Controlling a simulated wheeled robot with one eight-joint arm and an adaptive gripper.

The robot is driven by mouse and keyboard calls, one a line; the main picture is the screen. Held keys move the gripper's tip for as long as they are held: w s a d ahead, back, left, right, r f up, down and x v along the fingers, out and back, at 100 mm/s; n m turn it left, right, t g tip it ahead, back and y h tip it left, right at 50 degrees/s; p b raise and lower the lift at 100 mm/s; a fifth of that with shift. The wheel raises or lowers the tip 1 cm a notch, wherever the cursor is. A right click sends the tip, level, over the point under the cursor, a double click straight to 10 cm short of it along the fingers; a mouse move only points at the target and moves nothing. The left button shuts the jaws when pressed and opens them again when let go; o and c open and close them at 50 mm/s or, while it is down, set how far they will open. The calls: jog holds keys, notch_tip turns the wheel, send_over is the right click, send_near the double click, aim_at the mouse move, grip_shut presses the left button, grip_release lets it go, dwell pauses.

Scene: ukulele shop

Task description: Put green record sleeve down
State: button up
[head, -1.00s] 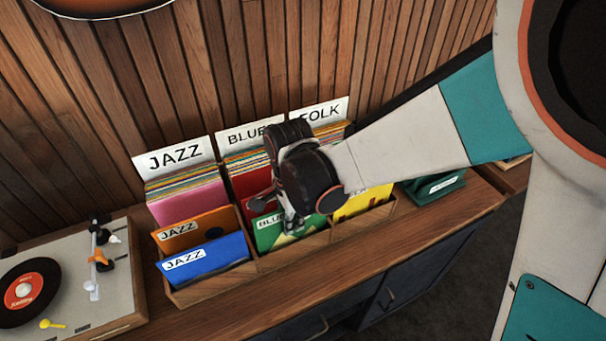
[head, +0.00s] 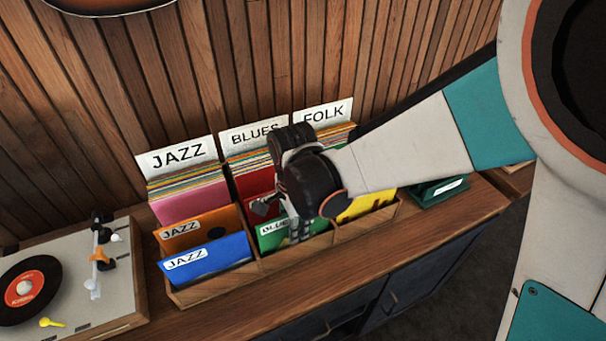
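The green record sleeve (head: 272,240), with a "BLUES" label partly covered, stands in the front of the middle compartment of the wooden record crate (head: 216,286). My gripper (head: 280,221) is over its upper right part. One finger is in front of the sleeve, and the other sits apart at the upper left, before a red sleeve (head: 250,183). The fingers look spread, with no sleeve pinched between them. My gripper hides the sleeve's right side.
Orange (head: 200,230) and blue (head: 205,262) JAZZ sleeves stand in the left compartment, and a yellow sleeve (head: 362,207) in the right one. A turntable (head: 100,300) is at the left. A green box (head: 437,189) is beyond the crate at the right.

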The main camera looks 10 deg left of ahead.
notch_tip(320, 180, up, 13)
jog(key=p, duration=0.9)
jog(key=shift+s+r, duration=0.15)
dwell(0.5)
